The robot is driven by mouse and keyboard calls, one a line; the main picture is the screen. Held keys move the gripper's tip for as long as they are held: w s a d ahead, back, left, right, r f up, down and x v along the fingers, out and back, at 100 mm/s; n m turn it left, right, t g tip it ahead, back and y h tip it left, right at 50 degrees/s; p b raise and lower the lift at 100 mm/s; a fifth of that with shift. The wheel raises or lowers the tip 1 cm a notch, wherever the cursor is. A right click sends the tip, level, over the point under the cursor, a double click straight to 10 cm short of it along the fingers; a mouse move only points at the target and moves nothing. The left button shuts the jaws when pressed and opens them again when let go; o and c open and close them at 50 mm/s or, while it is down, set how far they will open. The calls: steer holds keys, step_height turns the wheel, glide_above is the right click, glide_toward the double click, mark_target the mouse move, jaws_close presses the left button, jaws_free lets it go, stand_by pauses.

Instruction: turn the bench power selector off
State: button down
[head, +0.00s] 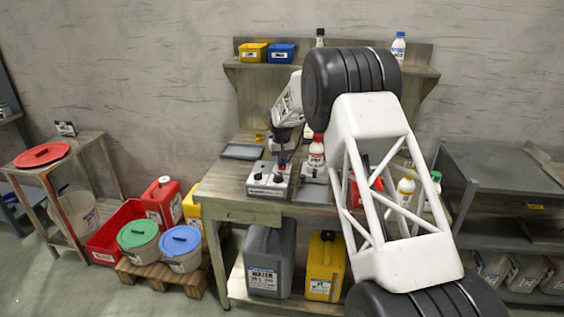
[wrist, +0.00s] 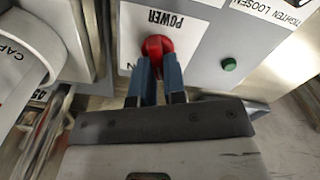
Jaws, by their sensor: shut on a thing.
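The power selector is a red knob (wrist: 156,46) on a white label marked POWER, on a grey panel (wrist: 203,45) in the wrist view. My gripper (wrist: 158,68) has its two blue fingers at the knob, shut on it. Part of the label's lower lettering is hidden behind the fingers. In the head view my gripper (head: 281,160) reaches down to the grey control box (head: 267,190) on the workbench. The knob is too small and covered to make out there.
A green button (wrist: 229,64) sits right of the knob, near a TIGHTEN LOOSEN label. A grey tray (head: 241,152) lies to the left behind the box. My arm covers the bench's right part.

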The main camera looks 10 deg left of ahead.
steer(key=shift+a+n, duration=0.1)
steer(key=shift+n, duration=0.5)
steer(key=c, duration=1.2)
jaws_free()
steer(key=shift+r, duration=3.9)
